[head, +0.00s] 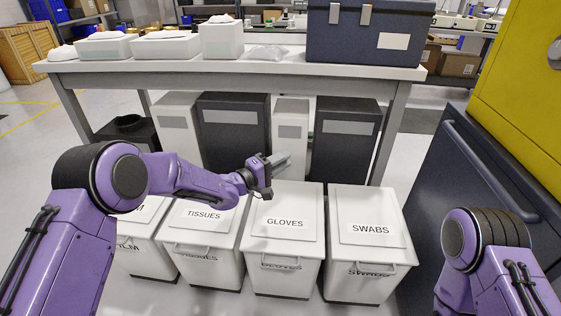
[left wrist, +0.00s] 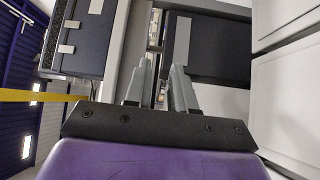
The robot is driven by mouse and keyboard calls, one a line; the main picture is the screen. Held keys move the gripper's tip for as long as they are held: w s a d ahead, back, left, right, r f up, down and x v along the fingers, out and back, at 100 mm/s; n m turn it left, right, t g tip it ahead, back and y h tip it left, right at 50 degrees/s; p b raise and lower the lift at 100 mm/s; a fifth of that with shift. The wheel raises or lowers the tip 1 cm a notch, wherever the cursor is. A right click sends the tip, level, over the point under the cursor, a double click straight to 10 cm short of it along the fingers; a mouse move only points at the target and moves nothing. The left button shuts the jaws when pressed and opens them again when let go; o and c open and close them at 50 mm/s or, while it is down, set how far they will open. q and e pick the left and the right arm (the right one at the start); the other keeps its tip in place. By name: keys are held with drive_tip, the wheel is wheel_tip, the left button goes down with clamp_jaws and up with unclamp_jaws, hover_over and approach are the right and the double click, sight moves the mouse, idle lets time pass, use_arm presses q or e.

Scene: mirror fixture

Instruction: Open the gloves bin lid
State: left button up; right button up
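The white gloves bin (head: 283,280) stands on the floor in a row of bins. Its lid (head: 288,205) lies flat and shut, with a "GLOVES" label on top. A handle (head: 281,263) sticks out at its front and partly covers the front label. My left gripper (head: 281,160) is above the back part of the lid, apart from it as far as I can tell. In the left wrist view its two grey fingers (left wrist: 160,85) are apart with nothing between them. My right arm shows at the right, but its gripper is out of view.
The tissues bin (head: 200,245) is at left and the swabs bin (head: 365,260) at right. Dark and white bins (head: 235,135) stand behind, under a table (head: 270,66) carrying white boxes and a dark case (head: 365,35). A dark cabinet (head: 440,200) borders the right.

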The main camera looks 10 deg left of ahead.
use_arm(q)
drive_tip(key=p+v, duration=0.1)
drive_tip(key=v, duration=0.9)
drive_tip(key=shift+s+a, duration=0.15)
